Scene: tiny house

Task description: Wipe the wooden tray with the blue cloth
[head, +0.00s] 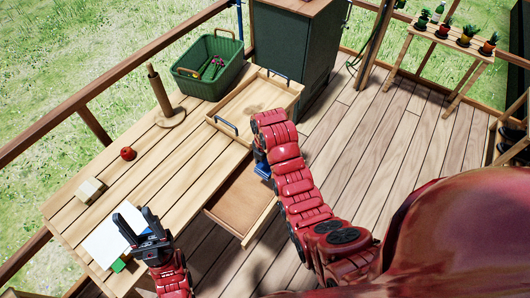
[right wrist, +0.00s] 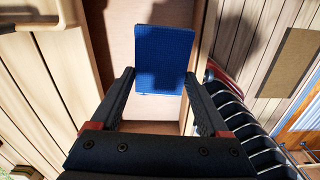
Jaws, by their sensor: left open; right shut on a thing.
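The wooden tray (head: 222,128), a shallow box with dark handles, sits on the table near its far right end. My right gripper (right wrist: 163,72) is shut on the blue cloth (right wrist: 164,50), which spans the gap between its fingertips. In the head view a small part of the cloth (head: 262,171) shows beside my right arm, just off the table's edge, in front of the tray and apart from it. The arm hides most of the right gripper there. My left gripper (head: 137,222) is open and empty, over the white sheet at the table's near left.
An open drawer (head: 238,204) juts from the table under the right gripper. A green crate (head: 207,66), a wooden paper-towel-like stand (head: 161,98), a red apple (head: 127,153) and a pale block (head: 90,190) are on the table. A dark green cabinet (head: 290,45) stands behind the tray.

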